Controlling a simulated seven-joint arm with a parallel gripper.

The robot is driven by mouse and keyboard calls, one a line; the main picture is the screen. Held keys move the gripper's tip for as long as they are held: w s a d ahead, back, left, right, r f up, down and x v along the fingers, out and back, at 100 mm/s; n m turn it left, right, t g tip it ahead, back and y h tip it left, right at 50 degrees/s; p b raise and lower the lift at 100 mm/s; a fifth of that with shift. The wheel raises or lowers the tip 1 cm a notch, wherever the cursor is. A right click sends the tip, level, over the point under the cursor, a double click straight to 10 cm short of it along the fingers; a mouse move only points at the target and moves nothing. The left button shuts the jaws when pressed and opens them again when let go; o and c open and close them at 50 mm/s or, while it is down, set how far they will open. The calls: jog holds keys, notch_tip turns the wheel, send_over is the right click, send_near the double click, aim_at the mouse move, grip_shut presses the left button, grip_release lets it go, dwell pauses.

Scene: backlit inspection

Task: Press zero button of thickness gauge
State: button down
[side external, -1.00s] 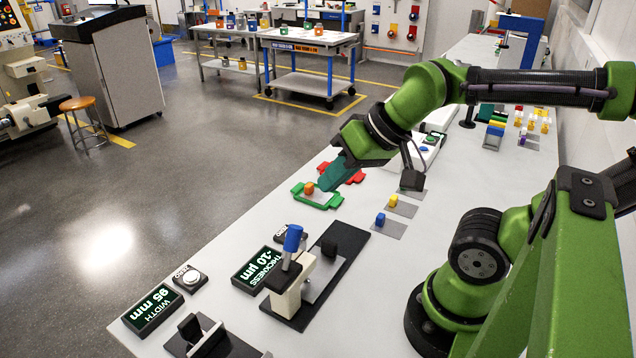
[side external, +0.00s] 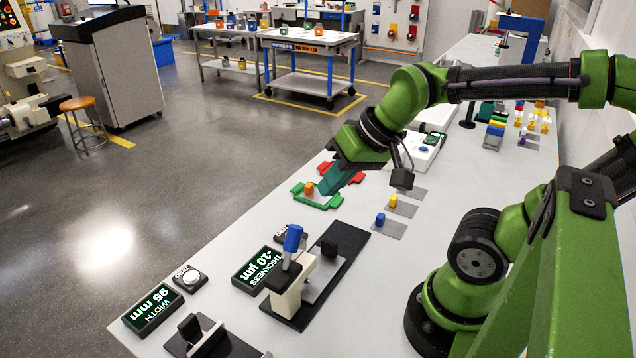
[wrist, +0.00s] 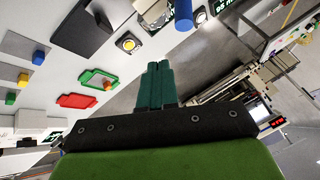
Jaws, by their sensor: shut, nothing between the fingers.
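The thickness gauge (side external: 286,285) stands on the near bench with a blue handle (side external: 292,239) on top. Its black display (side external: 261,268) reads -10 µm. The thickness zero button's housing (side external: 286,232) is partly hidden behind the handle in the side view. In the wrist view, the round pale button (wrist: 128,43) sits clear on its dark housing, ahead and left of the fingertips. My gripper (side external: 325,189) is shut and empty, its teal fingers angled down above the area of the red and green trays. The closed fingertips also show in the wrist view (wrist: 158,66), apart from the button.
A green tray (side external: 334,201) holds an orange block; a red tray (side external: 358,179) lies beyond it. Blue (side external: 380,219) and yellow blocks sit on grey plates. A width display (side external: 152,309) with its own zero button (side external: 191,277) stands nearer the camera. Bare bench separates trays and gauge.

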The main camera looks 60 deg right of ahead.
jog(key=w+d+f+m+y, duration=0.4)
jog(key=w+d+f+m, duration=0.3)
jog(key=w+f+m, duration=0.3)
jog(key=w+m, duration=0.3)
jog(key=shift+m+t, duration=0.3)
jog(key=shift+m, duration=0.1)
jog(key=shift+f, duration=4.4)
jog(key=shift+f, duration=0.4)
